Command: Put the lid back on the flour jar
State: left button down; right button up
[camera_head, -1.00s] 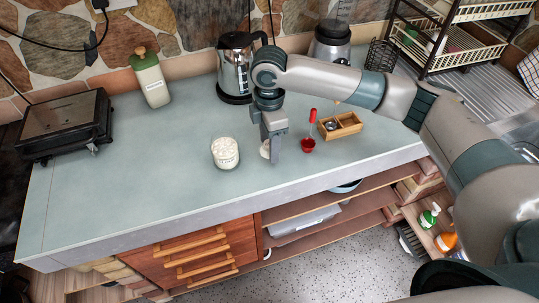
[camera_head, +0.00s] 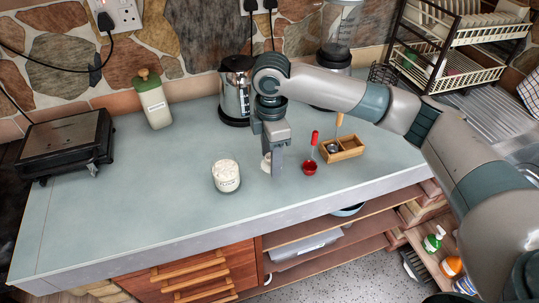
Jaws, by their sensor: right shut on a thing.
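The flour jar (camera_head: 226,180) is a clear, labelled glass jar full of white flour, open at the top, standing upright near the counter's front edge. My right gripper (camera_head: 276,169) is just right of it, pointing down and shut on a small pale thing (camera_head: 266,163), which looks like the lid. The gripper's fingers hide much of this pale thing. Lid and jar are apart, with a small gap of counter between them in the picture. My left gripper is not in view.
A red scoop (camera_head: 310,168) and a wooden box (camera_head: 342,148) stand just right of my gripper. Behind are a kettle (camera_head: 234,92), a green-topped canister (camera_head: 154,104) and a grinder (camera_head: 334,57). A black appliance (camera_head: 66,142) is at left. The counter (camera_head: 130,205) left of the jar is clear.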

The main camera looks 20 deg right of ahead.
jog(key=s+m, duration=0.1)
jog(key=s+m+b, duration=0.1)
jog(key=m, duration=0.1)
jog(key=shift+d+f, duration=0.2)
jog(key=shift+d, duration=0.2)
jog(key=s+d+f+m+b, duration=0.1)
jog(key=s+d+m+b, duration=0.2)
jog(key=s+m, duration=0.6)
jog(key=shift+s+d+m, duration=0.15)
jog(key=shift+s+m, duration=0.1)
jog(key=shift+m, duration=2.85)
